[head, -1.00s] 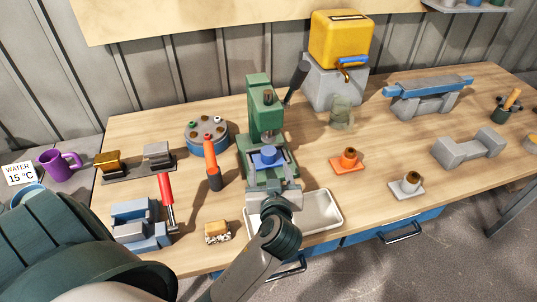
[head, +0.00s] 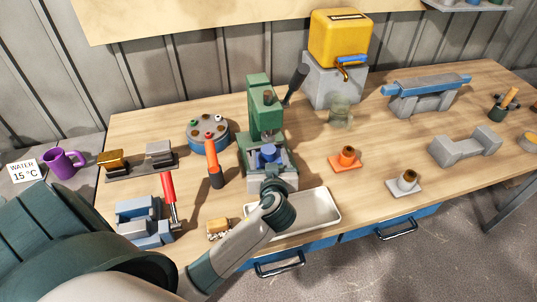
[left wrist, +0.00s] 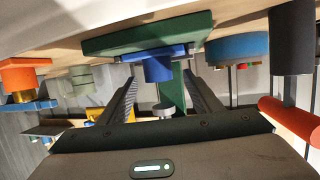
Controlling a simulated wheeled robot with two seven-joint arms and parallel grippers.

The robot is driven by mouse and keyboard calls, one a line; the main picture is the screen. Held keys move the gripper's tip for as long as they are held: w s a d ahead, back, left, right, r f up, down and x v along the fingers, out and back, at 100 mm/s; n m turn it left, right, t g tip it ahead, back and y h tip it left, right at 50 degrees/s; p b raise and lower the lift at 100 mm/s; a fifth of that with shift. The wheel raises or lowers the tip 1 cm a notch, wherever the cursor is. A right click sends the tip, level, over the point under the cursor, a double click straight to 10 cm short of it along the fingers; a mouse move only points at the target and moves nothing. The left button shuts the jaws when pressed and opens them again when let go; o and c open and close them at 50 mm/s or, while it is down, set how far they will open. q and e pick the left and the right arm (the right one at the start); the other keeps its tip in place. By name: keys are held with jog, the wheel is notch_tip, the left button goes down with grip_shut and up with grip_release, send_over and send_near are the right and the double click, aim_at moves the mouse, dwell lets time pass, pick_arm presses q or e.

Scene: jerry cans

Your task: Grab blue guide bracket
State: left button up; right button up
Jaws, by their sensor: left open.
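The blue guide bracket (head: 268,154) sits on the green press (head: 262,115), below its ram. In the left wrist view, the bracket (left wrist: 158,67) is a flat blue plate with a round boss, lined up between the fingers. My left gripper (head: 271,176) is at the front of the press, close to the bracket, and partly hidden by my wrist in the head view. In the left wrist view, the gripper (left wrist: 161,80) is open, with its two fingers on either side of the boss. I cannot tell whether they touch it. My right gripper is not in view.
A dark lever (head: 297,79) rises at the press's right. An orange-handled tool (head: 212,163) and a blue round holder (head: 194,141) stand left of it. A white tray (head: 325,208) lies at front right. An orange fixture (head: 346,159) stands further right, with bare wood between.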

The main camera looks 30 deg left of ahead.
aim_at(269, 152)
pick_arm(q)
jog(key=p+x, duration=0.1)
jog(key=x, duration=0.2)
jog(key=shift+w+r, duration=0.1)
jog(key=shift+r, duration=0.05)
jog(key=shift+w+a+f+p, duration=0.25)
jog(key=shift+w+f+p, duration=0.05)
jog(key=shift+w+p, duration=0.1)
jog(key=shift+c, duration=0.3)
grip_shut()
jog(key=shift+r, duration=0.2)
